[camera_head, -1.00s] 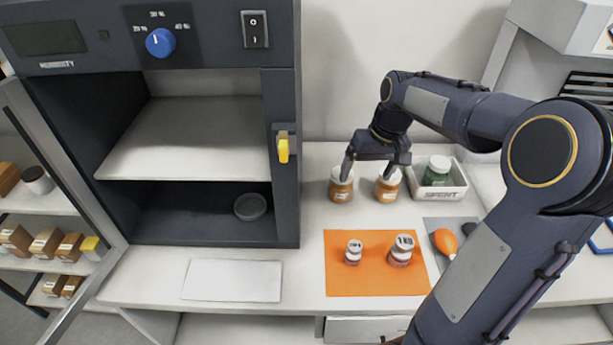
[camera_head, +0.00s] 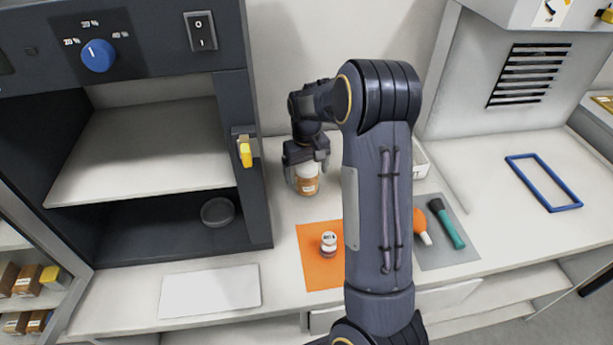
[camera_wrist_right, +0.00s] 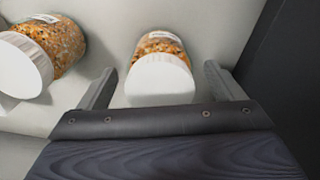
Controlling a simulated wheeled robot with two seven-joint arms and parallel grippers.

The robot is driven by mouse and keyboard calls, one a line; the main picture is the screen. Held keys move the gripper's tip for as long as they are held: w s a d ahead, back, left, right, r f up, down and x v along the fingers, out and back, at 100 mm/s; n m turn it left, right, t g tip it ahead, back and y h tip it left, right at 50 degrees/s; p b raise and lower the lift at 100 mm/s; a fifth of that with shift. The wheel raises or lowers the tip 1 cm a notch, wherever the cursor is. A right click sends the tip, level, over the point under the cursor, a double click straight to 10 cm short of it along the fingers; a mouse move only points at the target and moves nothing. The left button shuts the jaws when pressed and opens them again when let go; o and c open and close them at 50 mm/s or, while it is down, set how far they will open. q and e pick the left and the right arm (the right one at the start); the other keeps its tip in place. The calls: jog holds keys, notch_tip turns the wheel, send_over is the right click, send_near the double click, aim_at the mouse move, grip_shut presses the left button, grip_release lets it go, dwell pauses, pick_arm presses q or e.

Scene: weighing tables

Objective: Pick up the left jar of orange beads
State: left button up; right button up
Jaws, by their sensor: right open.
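The left jar of orange beads (camera_head: 308,186), with a white lid, stands upright on the counter right of the dark cabinet. My right gripper (camera_head: 306,167) is open, with its fingers either side of the jar's lid end. In the right wrist view the same jar (camera_wrist_right: 160,45) lies between the two spread fingers (camera_wrist_right: 159,72), with a gap visible on each side. The second bead jar (camera_wrist_right: 60,45) is outside the fingers, at the left of that view. In the head view my right arm hides it. My left gripper is not in view.
The humidity cabinet (camera_head: 258,190) stands close on the left. An orange mat (camera_head: 312,268) with a small bottle (camera_head: 328,243) lies in front. A white box (camera_head: 421,160), partly hidden, a grey mat (camera_head: 450,258) with tools, and a blue frame (camera_head: 543,182) are rightward.

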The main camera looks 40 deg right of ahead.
aim_at(306, 165)
jog(key=shift+c, duration=0.5)
jog(key=c, duration=1.1)
jog(key=shift+r, duration=0.5)
notch_tip(306, 165, up, 2)
jog(key=shift+a+r, duration=0.1)
jog(key=shift+r, duration=0.1)
jog(key=s+a+r+b, duration=0.1)
jog(key=s+a+r, duration=0.1)
jog(key=s+r, duration=0.1)
jog(key=s+a+r, duration=0.2)
jog(key=s+r, duration=0.1)
jog(key=s, duration=0.2)
jog(key=s+a+r+b, duration=0.1)
jog(key=s+a+r, duration=0.2)
jog(key=s, duration=0.1)
jog(key=shift+a+r+b, duration=0.1)
jog(key=shift+r+b, duration=0.15)
jog(key=shift+b, duration=0.05)
